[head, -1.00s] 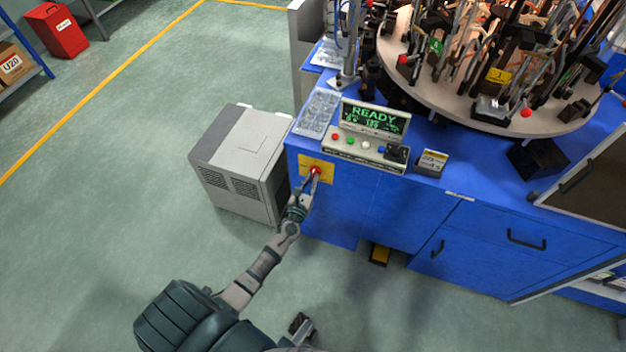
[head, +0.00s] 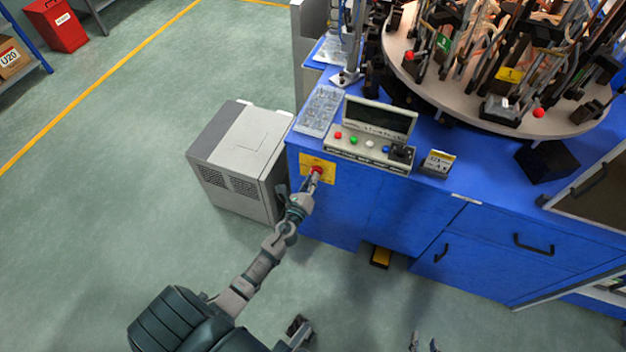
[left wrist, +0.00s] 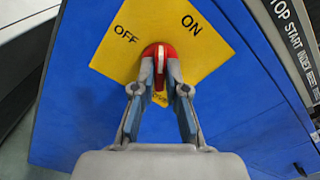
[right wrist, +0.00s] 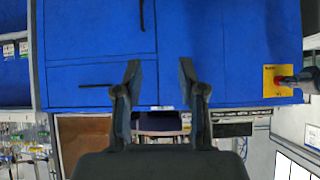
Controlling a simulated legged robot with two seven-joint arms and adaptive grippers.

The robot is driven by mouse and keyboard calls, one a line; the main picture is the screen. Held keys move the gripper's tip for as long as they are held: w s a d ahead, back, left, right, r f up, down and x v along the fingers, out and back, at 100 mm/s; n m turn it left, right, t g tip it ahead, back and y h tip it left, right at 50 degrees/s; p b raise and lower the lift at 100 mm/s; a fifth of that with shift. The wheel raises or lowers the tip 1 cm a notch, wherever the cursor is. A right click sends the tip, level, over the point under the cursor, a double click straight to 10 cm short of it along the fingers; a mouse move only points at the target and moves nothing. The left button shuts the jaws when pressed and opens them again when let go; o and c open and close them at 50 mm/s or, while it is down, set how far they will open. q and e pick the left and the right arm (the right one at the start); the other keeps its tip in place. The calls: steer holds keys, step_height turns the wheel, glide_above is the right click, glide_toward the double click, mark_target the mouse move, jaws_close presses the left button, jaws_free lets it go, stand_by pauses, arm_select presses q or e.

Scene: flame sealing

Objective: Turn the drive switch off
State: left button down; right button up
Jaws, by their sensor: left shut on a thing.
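The drive switch is a red knob (left wrist: 158,50) on a yellow plate (left wrist: 112,48) marked OFF and ON, on the blue cabinet's front. In the left wrist view the knob's pale line runs nearly upright, between the two words. The knob (head: 317,170) and plate (head: 305,161) also show in the head view. My left gripper (head: 314,182) is shut on the knob, a finger on each side of its handle in the left wrist view (left wrist: 161,85). My right gripper (right wrist: 158,80) is open and empty, away from the cabinet; its tips (head: 424,343) show at the head view's bottom edge.
A control box (head: 372,151) with coloured buttons and a dark display (head: 379,119) stands on the blue cabinet (head: 400,215). A loaded round table (head: 455,95) is behind it. A grey unit (head: 236,160) stands left of the cabinet. A yellow pedal (head: 381,257) is below.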

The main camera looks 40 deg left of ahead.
arm_select(q)
steer(key=shift+a+n+b, duration=0.15)
steer(key=shift+n+b, duration=0.15)
steer(key=shift+n, duration=2.35)
steer(key=shift+a+n+b, duration=0.1)
steer(key=shift+n+b, duration=0.2)
steer(key=shift+n, duration=2.35)
arm_select(e)
steer(key=shift+w+a+r+t+y, duration=0.25)
steer(key=shift+w+r+t, duration=0.45)
steer(key=shift+w, duration=0.15)
steer(key=shift+w+a+r+t+y, duration=0.25)
steer(key=shift+w+r+t, duration=0.45)
steer(key=shift+w, duration=0.15)
steer(key=shift+f, duration=0.1)
arm_select(q)
steer(key=shift+f, duration=0.1)
steer(key=c, duration=1.4)
jaws_free()
steer(key=shift+o, duration=1)
steer(key=shift+a+f, duration=0.1)
arm_select(e)
steer(key=shift+a, duration=0.2)
steer(key=shift+s, duration=0.1)
